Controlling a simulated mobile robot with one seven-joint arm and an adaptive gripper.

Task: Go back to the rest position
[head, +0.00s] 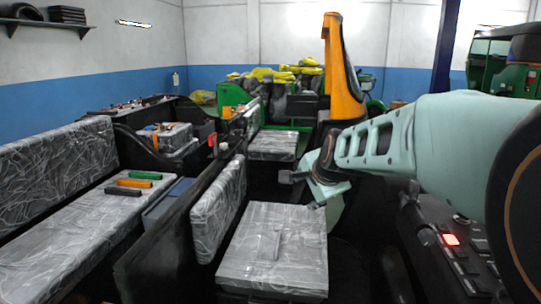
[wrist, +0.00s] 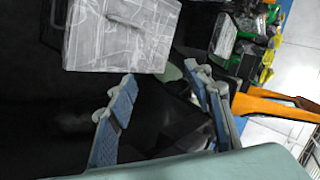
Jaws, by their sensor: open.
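My gripper (head: 302,190) is near the middle of the head view, at the end of my pale green arm, which reaches in from the right. In the wrist view my gripper (wrist: 160,71) shows two blue-grey fingers spread apart with nothing between them. It is open and empty. In the head view it appears beside and above the right side of a plastic-wrapped seat (head: 285,240). The same kind of wrapped seat shows beyond the fingers in the wrist view (wrist: 120,32). I cannot tell the exact gap between them.
A long wrapped bench (head: 60,225) at left holds green, orange and black cylinders (head: 138,175). A toolbox (head: 175,137) stands behind it. An orange upright part (head: 343,75) rises behind my gripper. A dark panel with a red light (head: 451,240) is at lower right. Green vehicles stand farther back.

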